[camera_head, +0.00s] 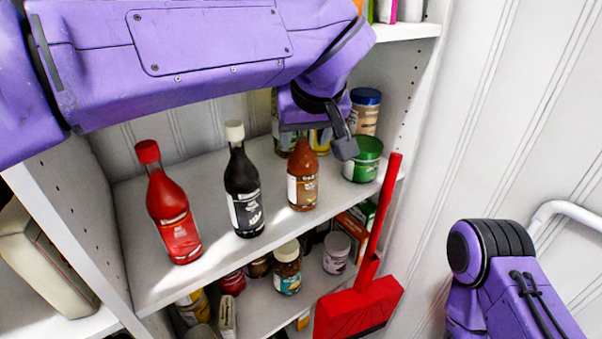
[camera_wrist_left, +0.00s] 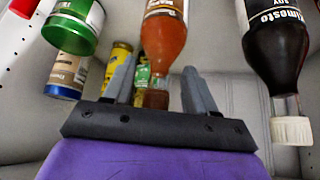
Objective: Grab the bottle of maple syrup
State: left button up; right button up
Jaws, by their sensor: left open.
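The maple syrup bottle (camera_head: 303,185), brown-orange with a light label, stands upright on the upper white shelf, right of a dark bottle. My left gripper (camera_head: 320,140) is open above and around its top, one finger showing to the right of the neck. In the left wrist view, which is upside down, the brown bottle (camera_wrist_left: 163,42) has its neck between the two open fingers (camera_wrist_left: 160,68). I cannot tell whether they touch it.
A dark soy bottle (camera_head: 243,190) and a red bottle (camera_head: 172,210) stand to the left. Jars fill the lower shelf. A red dustpan (camera_head: 358,300) stands in front at right.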

pick_arm(q)
jog(key=shift+w, duration=0.1)
jog(key=c, duration=0.8)
grip_shut()
jog(key=shift+r, duration=0.1)
